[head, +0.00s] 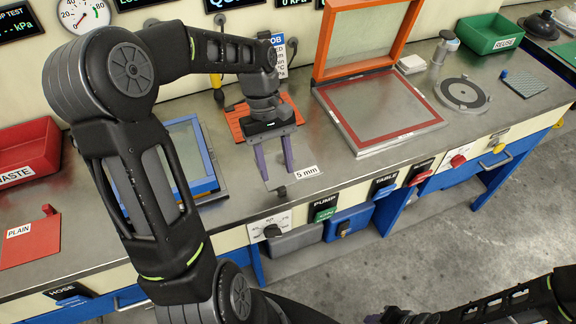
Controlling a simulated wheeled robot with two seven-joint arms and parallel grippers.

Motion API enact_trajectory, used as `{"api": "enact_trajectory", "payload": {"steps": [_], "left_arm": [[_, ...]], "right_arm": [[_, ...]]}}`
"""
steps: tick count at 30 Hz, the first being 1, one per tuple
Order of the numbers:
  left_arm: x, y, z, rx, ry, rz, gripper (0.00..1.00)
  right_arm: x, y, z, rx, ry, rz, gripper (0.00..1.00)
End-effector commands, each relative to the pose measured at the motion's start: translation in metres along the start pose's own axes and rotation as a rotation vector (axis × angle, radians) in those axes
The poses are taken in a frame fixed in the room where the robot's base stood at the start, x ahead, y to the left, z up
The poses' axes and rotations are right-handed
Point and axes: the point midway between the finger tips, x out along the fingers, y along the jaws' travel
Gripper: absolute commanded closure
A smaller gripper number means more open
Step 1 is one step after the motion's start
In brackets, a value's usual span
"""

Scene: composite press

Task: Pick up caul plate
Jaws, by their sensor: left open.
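A thin grey plate (306,158) with a "5 mm" label and a dark knob (281,191) lies flat at the front of the steel bench; it looks like the caul plate. My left gripper (277,173) points down over this plate with its two purple fingers apart and nothing between them. The fingers hide part of the plate, and I cannot tell whether their tips touch it. My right gripper (393,316) shows only partly at the bottom edge, low and away from the bench top; its fingers are not clear.
An orange mat (238,128) lies behind the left gripper. A blue frame (206,184) is to its left, an open red-framed press (378,104) to its right. A red "PLAIN" plate (32,240) and red waste bin (30,150) are far left. A green bin (488,35) is back right.

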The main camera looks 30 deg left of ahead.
Motion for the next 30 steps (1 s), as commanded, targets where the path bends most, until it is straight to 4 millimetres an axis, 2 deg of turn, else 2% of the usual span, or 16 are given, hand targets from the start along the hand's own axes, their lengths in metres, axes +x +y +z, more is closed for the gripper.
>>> {"api": "enact_trajectory", "payload": {"steps": [10, 21, 30], "left_arm": [[0.004, 0.0, 0.001, 0.0, -0.001, -0.001, 0.56], [0.05, 0.003, 0.001, 0.0, -0.002, -0.001, 0.56], [0.052, 0.004, 0.001, 0.0, 0.001, 0.001, 0.56]], "right_arm": [[-0.002, -0.001, 0.0, 0.0, -0.001, 0.001, 0.64], [-0.012, -0.003, 0.002, 0.003, -0.004, 0.004, 0.64], [-0.011, -0.003, 0.002, 0.003, -0.004, 0.004, 0.64]]}}
